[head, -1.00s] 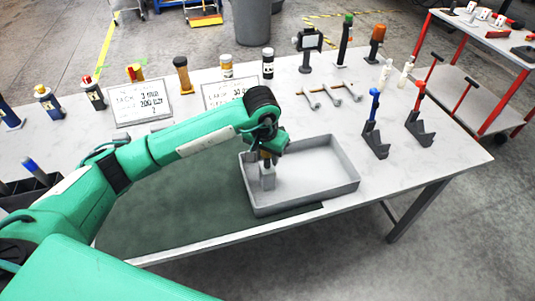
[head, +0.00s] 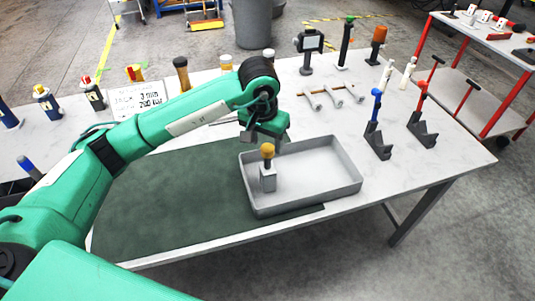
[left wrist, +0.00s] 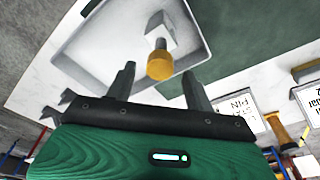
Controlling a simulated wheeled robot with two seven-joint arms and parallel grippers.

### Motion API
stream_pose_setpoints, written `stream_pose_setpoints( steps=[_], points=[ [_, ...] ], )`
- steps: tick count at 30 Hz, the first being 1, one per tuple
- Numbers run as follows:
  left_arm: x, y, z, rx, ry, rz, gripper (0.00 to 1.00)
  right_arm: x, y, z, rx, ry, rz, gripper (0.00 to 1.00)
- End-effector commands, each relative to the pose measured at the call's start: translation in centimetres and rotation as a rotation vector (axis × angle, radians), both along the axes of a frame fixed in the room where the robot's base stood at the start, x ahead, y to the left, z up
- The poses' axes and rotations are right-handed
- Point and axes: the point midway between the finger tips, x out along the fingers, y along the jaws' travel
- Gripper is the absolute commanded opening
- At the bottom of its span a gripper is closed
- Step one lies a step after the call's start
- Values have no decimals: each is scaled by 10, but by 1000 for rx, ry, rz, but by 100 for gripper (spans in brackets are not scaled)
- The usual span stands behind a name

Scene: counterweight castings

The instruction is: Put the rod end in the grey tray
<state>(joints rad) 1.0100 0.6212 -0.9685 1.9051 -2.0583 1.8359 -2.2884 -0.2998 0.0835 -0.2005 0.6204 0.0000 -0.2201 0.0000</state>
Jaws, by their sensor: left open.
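The rod end (head: 268,179), a pale grey block with an orange-yellow knob on top, stands upright inside the grey tray (head: 335,199), toward its left end. In the left wrist view the rod end (left wrist: 159,62) shows knob first, with the tray (left wrist: 92,74) around it. My left gripper (head: 268,141) is above and just behind the knob in the head view. Its two fingers are apart and empty in the left wrist view (left wrist: 161,86), with the knob beyond their tips. My right gripper is not in view.
A dark green mat (head: 180,205) lies left of the tray. Blue-topped (head: 376,135) and red-topped (head: 422,120) holders stand to the right. Several small levers (head: 333,97) lie behind the tray. A white sign (head: 143,98) and a row of handled parts stand at the back left.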

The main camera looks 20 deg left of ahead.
Motion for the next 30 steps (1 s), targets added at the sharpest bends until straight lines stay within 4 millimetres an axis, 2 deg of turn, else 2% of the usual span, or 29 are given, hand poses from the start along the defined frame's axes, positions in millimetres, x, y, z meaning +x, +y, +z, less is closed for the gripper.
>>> stream_pose_setpoints(
  steps=[1, 6, 12, 30],
  points=[
    [-1, 1, 8, 0, -6, -1, 53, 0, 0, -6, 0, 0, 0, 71],
    [-5, 1, 34, 0, -3, 0, 53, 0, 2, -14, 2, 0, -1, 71],
    [-8, 2, 52, 0, -1, 0, 53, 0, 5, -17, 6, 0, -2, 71],
    [-8, 2, 55, 0, 1, 0, 53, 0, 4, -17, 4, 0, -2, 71]
  ],
)
